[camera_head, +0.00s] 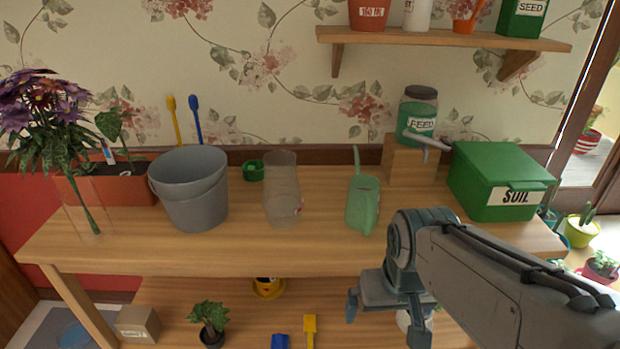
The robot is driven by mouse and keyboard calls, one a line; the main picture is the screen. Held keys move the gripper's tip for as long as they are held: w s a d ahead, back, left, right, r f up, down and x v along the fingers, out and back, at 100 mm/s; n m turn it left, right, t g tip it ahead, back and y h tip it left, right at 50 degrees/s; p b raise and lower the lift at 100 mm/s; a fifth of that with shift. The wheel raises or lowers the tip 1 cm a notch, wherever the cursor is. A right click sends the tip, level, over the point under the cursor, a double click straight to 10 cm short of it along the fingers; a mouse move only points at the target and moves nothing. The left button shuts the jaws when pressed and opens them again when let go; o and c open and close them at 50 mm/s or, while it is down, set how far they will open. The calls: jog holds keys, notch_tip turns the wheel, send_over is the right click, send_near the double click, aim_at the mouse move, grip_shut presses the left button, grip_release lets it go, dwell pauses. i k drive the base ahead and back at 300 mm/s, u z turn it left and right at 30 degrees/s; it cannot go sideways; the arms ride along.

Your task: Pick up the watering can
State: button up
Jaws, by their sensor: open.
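A light green watering can (363,206) stands upright on the wooden table, right of the middle, with a thin part rising at its back. My gripper (386,322) is in front of the table's front edge, lower in the picture and slightly right of the can. Its two fingers are spread and point down, with nothing between them. It is apart from the can, and my arm comes in from the lower right.
On the table (330,247), a clear container (282,190) stands left of the can and a grey bucket (190,190) farther left. A green soil box (497,180) stands right; a feed jar (419,115) and wooden block (412,163) are behind. A lower shelf (240,318) holds plants and tools.

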aim_at(362, 209)
jog(key=k, duration=0.5)
jog(key=z, duration=1.15)
jog(key=i, duration=1)
jog(key=u, duration=2.2)
